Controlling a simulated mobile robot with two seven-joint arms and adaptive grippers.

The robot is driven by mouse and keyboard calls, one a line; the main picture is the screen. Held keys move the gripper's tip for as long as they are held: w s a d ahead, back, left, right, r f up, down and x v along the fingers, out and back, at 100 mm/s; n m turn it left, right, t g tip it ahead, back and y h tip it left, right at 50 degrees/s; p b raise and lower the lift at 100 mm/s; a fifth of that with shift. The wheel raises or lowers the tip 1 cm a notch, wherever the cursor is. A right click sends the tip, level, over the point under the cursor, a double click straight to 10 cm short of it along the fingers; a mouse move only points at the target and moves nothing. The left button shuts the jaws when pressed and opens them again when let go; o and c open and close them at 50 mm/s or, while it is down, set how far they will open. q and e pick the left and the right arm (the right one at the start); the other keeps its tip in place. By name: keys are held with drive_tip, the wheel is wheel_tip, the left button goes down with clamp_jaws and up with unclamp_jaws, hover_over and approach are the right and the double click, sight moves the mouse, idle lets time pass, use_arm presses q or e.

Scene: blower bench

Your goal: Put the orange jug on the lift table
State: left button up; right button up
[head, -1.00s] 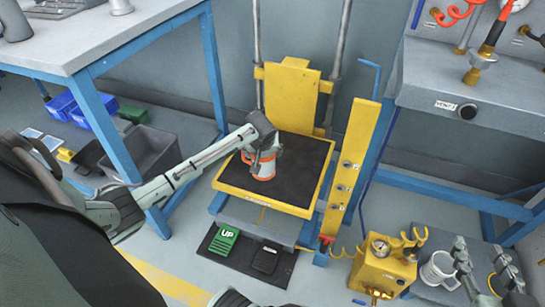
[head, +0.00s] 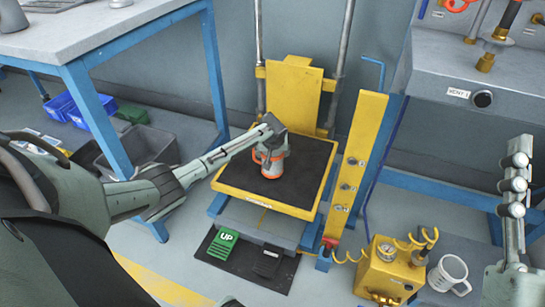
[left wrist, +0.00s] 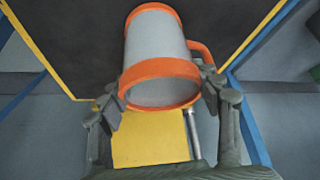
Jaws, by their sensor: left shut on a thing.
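The orange jug (head: 272,164), grey with orange bands and an orange handle, is upright over the black top of the lift table (head: 310,170), which has a yellow rim. I cannot tell whether its base touches the top. My left gripper (head: 273,135) is shut on the jug, near its upper end. In the left wrist view the jug (left wrist: 155,50) sits between the fingertips (left wrist: 160,95), with its handle at the right. My right gripper (head: 515,185) is at the right edge in the head view, apart from the table; its jaws are unclear.
A yellow post (head: 356,165) with knobs stands at the table's right. A green UP pedal (head: 223,243) and a black pedal (head: 268,262) lie in front. A yellow box with a gauge (head: 388,270) and a white mug (head: 449,274) are at lower right. A workbench (head: 95,42) stands left.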

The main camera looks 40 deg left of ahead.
use_arm(q)
drive_tip(key=shift+f, duration=0.25)
use_arm(e)
drive_tip(key=shift+s+d+r+t, duration=0.15)
drive_tip(key=shift+s+r+t, duration=0.05)
drive_tip(key=shift+r+t, duration=0.1)
use_arm(q)
drive_tip(key=shift+f, duration=0.15)
drive_tip(key=o, duration=1.3)
